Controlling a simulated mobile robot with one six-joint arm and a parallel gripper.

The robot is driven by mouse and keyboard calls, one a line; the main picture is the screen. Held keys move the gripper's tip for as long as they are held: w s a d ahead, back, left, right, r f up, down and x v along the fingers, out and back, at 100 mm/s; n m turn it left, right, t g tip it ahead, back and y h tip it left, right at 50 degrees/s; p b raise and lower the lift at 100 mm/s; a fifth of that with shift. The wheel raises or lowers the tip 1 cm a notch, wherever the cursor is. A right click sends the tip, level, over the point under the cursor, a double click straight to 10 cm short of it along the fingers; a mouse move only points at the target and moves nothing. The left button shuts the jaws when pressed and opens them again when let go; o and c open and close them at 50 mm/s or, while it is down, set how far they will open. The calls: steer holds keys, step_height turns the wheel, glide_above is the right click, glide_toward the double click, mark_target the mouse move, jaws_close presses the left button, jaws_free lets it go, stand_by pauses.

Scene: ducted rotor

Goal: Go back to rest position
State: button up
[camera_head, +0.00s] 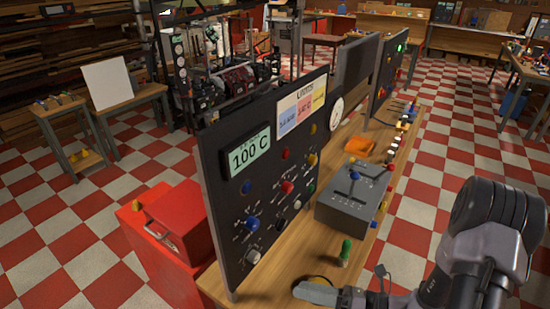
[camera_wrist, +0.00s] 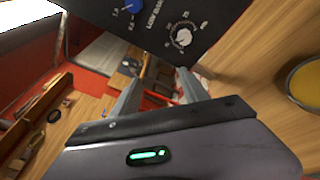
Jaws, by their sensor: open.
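My gripper (camera_head: 303,290) is low at the bottom of the head view, over the near end of the wooden bench (camera_head: 270,277). My arm reaches it from the right. In the wrist view my gripper (camera_wrist: 160,90) shows two grey fingers spread apart with nothing between them. The fingers point toward the lower edge of the black control panel (camera_head: 262,170), which also shows in the wrist view (camera_wrist: 205,22). Whether they touch it cannot be told.
A yellow round part with a dark rim (camera_wrist: 306,84) is right of the fingers. A green-topped handle (camera_head: 346,250) and a grey lever box (camera_head: 353,195) stand on the bench. An orange tray (camera_head: 360,146) is farther back. A red cabinet (camera_head: 165,262) stands left. Checkered floor is open at right.

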steer(key=s+a+r+n+g+h+b, duration=0.5)
steer(key=s+n+g, duration=0.3)
steer(key=n, duration=0.8)
steer(key=s+d+r+n+t+h+b, duration=0.2)
steer(key=r+n+t+h, duration=0.5)
steer(key=n, duration=0.5)
steer(key=shift+s+d+r+h, duration=0.4)
steer(key=shift+s+d+h, duration=0.45)
steer(key=shift+d, duration=0.15)
